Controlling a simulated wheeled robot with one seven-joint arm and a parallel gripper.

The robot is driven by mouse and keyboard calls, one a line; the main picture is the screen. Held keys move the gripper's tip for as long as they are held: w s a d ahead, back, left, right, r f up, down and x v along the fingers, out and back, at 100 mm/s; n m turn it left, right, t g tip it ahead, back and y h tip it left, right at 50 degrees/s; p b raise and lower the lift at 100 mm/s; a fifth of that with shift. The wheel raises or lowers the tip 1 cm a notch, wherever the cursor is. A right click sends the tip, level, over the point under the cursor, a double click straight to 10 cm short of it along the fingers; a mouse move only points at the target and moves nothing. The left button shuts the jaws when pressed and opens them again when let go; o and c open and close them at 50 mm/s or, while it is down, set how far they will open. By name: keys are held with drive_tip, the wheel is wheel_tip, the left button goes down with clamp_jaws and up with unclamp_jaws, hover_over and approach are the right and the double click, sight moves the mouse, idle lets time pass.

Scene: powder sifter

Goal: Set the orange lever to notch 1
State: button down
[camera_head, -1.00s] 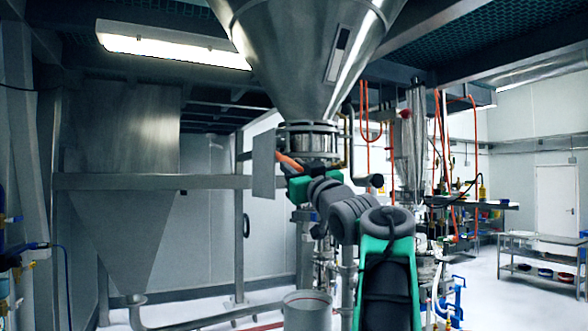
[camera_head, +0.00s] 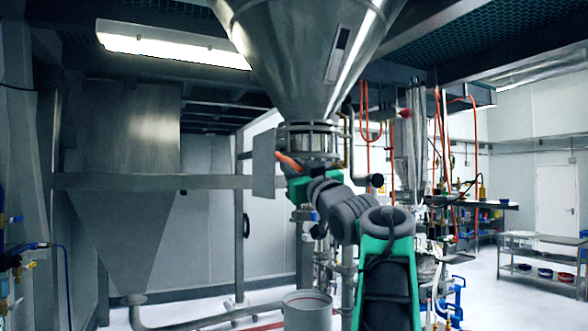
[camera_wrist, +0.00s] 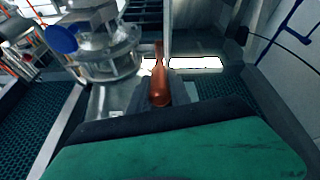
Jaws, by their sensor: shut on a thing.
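The orange lever (camera_head: 289,161) sticks out at the outlet under the large steel hopper (camera_head: 310,62) in the head view. In the wrist view the lever (camera_wrist: 160,82) stands between the fingers of my gripper (camera_wrist: 161,100), which is shut on its rounded end. In the head view my gripper (camera_head: 297,180) is mostly hidden behind my arm's links. A flat metal plate (camera_head: 264,174) hangs just left of the lever. I cannot make out any notch numbers or marks.
A grey bucket (camera_head: 308,312) stands below the outlet. A steel frame with a second, angular hopper (camera_head: 122,150) is at the left. Pipes and orange hoses (camera_head: 437,140) hang to the right. A shelf table (camera_head: 540,262) stands at the far right, with open floor before it.

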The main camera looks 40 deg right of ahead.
wheel_tip(320, 180, down, 6)
drive_tip(key=w+t+b, duration=0.2)
drive_tip(key=b, duration=0.6)
drive_tip(key=shift+w+d+r+h, duration=0.25)
drive_tip(key=shift+w+d+h, duration=0.05)
drive_tip(key=shift+d, duration=0.15)
drive_tip(key=c, duration=1.2)
unclamp_jaws()
drive_tip(key=shift+r, duration=0.1)
